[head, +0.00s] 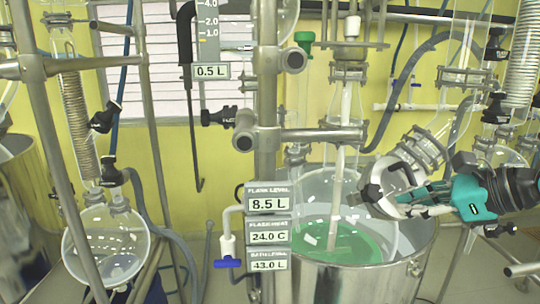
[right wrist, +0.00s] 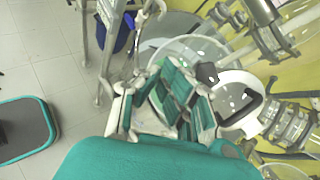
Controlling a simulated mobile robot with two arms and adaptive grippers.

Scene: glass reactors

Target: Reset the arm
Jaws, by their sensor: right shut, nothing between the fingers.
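My right gripper (head: 412,200) is in the right half of the head view, with teal and grey fingers, in front of the rim of the steel bath. It also shows in the right wrist view (right wrist: 170,100), where its teal finger pads are closed together with nothing between them. A white ring-shaped part (right wrist: 240,103) sits close beside the fingers; I cannot tell whether they touch. My left gripper is not in view.
The steel bath (head: 345,283) holds a glass flask with green liquid (head: 350,243). Metal posts (head: 265,90), a hanging glass flask (head: 105,245), hoses and display labels (head: 268,204) crowd the space. A dark teal-edged platform (right wrist: 25,130) lies on open tiled floor.

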